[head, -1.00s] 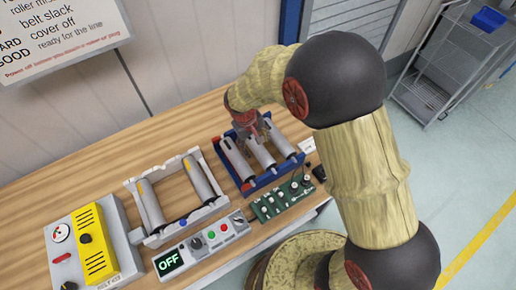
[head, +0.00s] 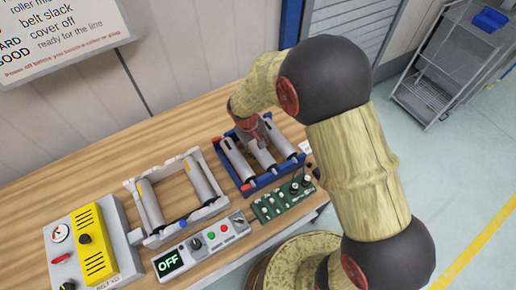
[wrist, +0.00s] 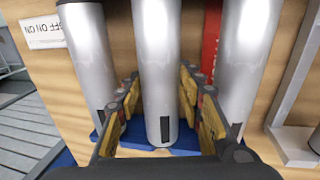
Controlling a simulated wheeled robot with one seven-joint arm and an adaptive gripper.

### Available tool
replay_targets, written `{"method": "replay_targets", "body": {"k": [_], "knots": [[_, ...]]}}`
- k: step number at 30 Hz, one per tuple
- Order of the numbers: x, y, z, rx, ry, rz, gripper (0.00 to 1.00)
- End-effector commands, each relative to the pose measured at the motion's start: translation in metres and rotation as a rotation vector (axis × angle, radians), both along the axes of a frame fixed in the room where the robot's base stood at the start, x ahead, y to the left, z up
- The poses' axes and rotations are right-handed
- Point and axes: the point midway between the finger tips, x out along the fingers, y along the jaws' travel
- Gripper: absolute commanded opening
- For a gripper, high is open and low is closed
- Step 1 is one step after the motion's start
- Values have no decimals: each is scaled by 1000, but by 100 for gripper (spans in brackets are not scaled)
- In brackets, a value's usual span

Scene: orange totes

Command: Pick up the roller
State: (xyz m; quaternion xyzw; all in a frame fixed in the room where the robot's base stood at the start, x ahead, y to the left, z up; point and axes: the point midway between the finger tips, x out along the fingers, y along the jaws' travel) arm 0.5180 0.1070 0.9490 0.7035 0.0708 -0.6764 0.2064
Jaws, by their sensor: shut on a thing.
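A blue tray (head: 262,183) on the bench holds three grey cylindrical rollers. My gripper (head: 258,142) is over the tray at the middle roller (head: 265,159). In the wrist view, the fingers of my gripper (wrist: 160,85) are on both sides of the middle roller (wrist: 158,45) and shut on it. One roller (wrist: 90,50) lies to its left and another (wrist: 242,60) to its right, both outside the fingers. I cannot tell whether the held roller is clear of the tray.
Left of the tray is a white frame (head: 132,196) with two rollers and a control box (head: 196,243) reading OFF. A green circuit board (head: 283,201) lies in front of the tray. A yellow-and-grey unit (head: 92,243) stands at far left. The bench's back strip is clear.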

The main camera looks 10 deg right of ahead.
Motion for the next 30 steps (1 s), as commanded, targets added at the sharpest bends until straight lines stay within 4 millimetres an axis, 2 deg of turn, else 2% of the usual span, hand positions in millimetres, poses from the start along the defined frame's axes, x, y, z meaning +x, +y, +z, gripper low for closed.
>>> {"method": "replay_targets", "body": {"k": [14,25,30], "knots": [[0,0,0,0,0,0,0],[1,0,2,1,-2,0,0],[1,0,13,1,-2,-1,0]]}}
